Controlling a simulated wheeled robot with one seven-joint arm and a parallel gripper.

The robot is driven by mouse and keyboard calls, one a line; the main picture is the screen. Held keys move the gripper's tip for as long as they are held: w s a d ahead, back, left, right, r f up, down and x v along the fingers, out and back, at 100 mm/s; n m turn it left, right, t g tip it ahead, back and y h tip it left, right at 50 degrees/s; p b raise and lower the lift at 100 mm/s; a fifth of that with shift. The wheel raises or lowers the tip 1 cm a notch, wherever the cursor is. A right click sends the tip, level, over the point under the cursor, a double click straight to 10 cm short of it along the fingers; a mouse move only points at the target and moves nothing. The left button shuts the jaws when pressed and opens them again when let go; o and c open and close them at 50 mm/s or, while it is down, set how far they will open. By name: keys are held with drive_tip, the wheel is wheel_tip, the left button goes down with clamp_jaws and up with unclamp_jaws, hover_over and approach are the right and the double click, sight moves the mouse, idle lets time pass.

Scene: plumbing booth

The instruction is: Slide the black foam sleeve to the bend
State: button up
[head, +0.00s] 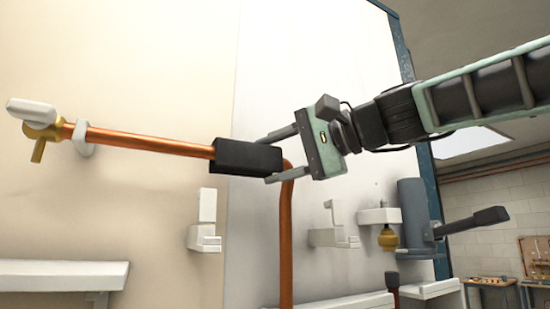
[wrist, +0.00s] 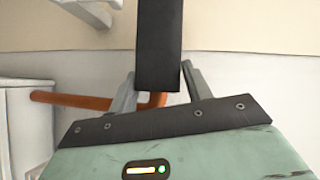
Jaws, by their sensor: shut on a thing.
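The black foam sleeve (head: 248,157) is around the straight run of the copper pipe (head: 150,142). Its right end lies right beside the pipe's bend (head: 287,170), where the pipe turns downward. My gripper (head: 272,158) is shut on the sleeve near that end, one finger above and one below in the head view. In the wrist view the sleeve (wrist: 159,45) runs up from between my fingertips (wrist: 160,80). A little of the copper bend (wrist: 152,98) shows just past the sleeve's end. The inside of the sleeve is hidden.
A brass valve with a white handle (head: 32,112) and a white pipe clip (head: 83,137) are at the pipe's left end. White brackets (head: 207,225) are on the wall below. A grey cylinder with a black handle (head: 415,215) is at the right. A white shelf (head: 60,275) is low left.

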drive_tip(key=o, duration=1.1)
drive_tip(key=shift+f, duration=0.1)
drive_tip(key=b+v, duration=0.4)
drive_tip(key=v, duration=1.3)
drive_tip(key=shift+d+b, duration=0.2)
drive_tip(key=shift+b, duration=0.2)
drive_tip(key=s+a+f+n+g+h, duration=0.15)
drive_tip(key=a+f+h, duration=0.25)
drive_tip(key=f, duration=1.2)
drive_tip(key=a+f+n+g+h, duration=0.2)
drive_tip(key=a+f+h, duration=0.15)
drive_tip(key=f, duration=1.25)
drive_tip(key=s+d+f+n+g+h, duration=0.1)
drive_tip(key=s+d+f+n+h, duration=0.1)
drive_tip(key=s+f, duration=0.3)
drive_tip(key=s+d+f+n+h, duration=0.2)
drive_tip(key=s+d+f, duration=0.1)
drive_tip(key=f, duration=1)
drive_tip(key=s+d+f+n+g+h, duration=0.1)
drive_tip(key=s+d+f+n+h, duration=0.1)
drive_tip(key=s+f, duration=0.4)
wheel_tip(320, 180, down, 3)
drive_tip(key=shift+s+d+f+n+g+b, duration=0.2)
drive_tip(key=shift+s+d+n+g+b, duration=0.2)
drive_tip(key=shift+d, duration=0.45)
